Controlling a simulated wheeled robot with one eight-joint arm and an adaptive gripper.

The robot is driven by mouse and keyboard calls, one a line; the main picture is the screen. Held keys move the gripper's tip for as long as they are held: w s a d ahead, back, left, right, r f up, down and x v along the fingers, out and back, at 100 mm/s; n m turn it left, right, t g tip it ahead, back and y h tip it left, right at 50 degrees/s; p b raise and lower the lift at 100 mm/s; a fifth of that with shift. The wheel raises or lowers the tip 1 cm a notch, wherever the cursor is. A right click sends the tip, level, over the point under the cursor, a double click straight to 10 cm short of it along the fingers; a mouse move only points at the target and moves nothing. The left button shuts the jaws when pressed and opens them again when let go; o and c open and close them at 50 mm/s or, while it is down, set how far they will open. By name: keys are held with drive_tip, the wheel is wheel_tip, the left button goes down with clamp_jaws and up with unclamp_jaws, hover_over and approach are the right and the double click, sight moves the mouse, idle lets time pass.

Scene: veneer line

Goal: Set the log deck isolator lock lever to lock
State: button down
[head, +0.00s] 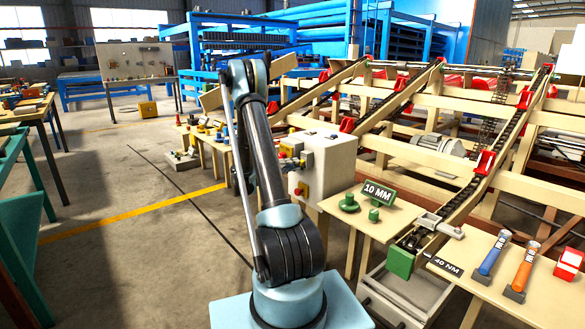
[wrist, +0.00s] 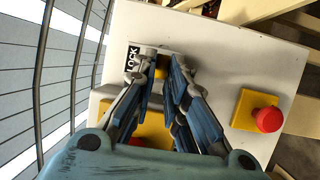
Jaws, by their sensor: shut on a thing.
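The isolator box (head: 335,160) is a pale cabinet in the middle of the head view, and its white face (wrist: 225,55) fills much of the wrist view. A black LOCK label (wrist: 132,62) is on that face. My gripper (wrist: 163,68) is at the face just right of the label, its fingers closed around a small yellow piece, which I take for the lock lever (wrist: 161,67). The fingers hide most of the lever, so its setting cannot be told. In the head view my arm hides part of the box and the gripper is not clear.
A red push button (wrist: 268,119) on a yellow plate (wrist: 243,110) sits right of my fingers. Another yellow plate is partly hidden behind them. A table with a 10 MM sign (head: 379,192) stands right of the box. The floor at left (head: 130,180) is clear.

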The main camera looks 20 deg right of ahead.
sight(302, 161)
drive_tip(key=shift+r, duration=0.1)
drive_tip(key=shift+d+r+n+y, duration=0.1)
drive_tip(key=shift+r+n+y, duration=0.35)
drive_tip(key=shift+y, duration=0.65)
drive_tip(key=shift+d+r+n+y, duration=0.1)
drive_tip(key=shift+r+n+y, duration=0.2)
drive_tip(key=shift+r+y, duration=0.55)
drive_tip(key=shift+d+r+n+y, duration=0.1)
drive_tip(key=shift+r+n+y, duration=0.25)
drive_tip(key=shift+y, duration=1)
drive_tip(key=shift+w, duration=0.1)
drive_tip(key=c, duration=1.6)
unclamp_jaws()
drive_tip(key=shift+a, duration=0.1)
